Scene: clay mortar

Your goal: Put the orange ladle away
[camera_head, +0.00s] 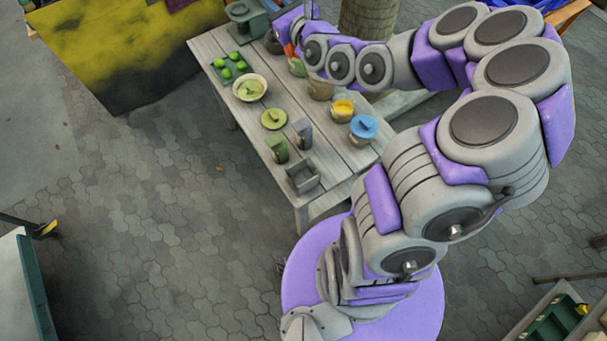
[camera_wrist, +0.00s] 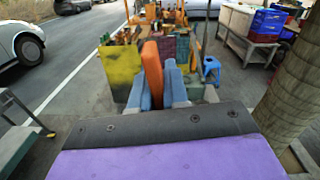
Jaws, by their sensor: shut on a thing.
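The orange ladle shows in the wrist view as a long upright orange piece (camera_wrist: 152,70) between the blue fingers of my gripper (camera_wrist: 160,76). My gripper is shut on it. In the head view, a small bit of orange (camera_head: 289,50) shows beside my gripper (camera_head: 293,42), over the far end of the wooden table (camera_head: 327,147). My arm and wrist hide most of the gripper there. The ladle's lower end is hidden, and I cannot tell whether it touches anything.
The table holds limes (camera_head: 226,73), a bowl (camera_head: 250,88), a green lid (camera_head: 273,119), a yellow-filled cup (camera_head: 342,109), a blue-topped pot (camera_head: 363,128) and a grey box (camera_head: 303,177). A dark green device (camera_head: 247,20) stands at the far end. A tree trunk (camera_head: 368,20) rises behind.

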